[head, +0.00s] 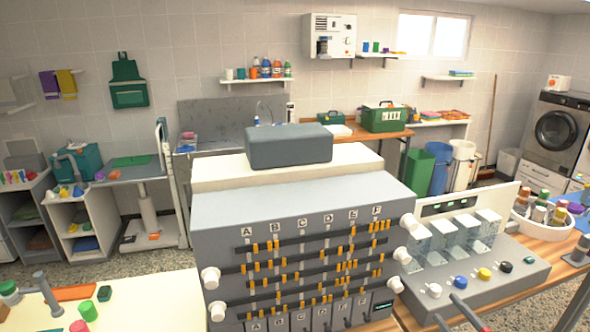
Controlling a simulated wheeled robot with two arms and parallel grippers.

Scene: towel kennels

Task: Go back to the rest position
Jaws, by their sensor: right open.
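My right gripper (456,314) shows only at the bottom edge, right of centre. The rest of this gripper is cut off by the frame. My left gripper is not in view.
A large grey machine (285,209) with lettered slots and orange sliders fills the centre, with a dark grey box (288,146) on top. A white round tray (543,229) of bottles stands right. A pale table (150,297) with small coloured items is lower left.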

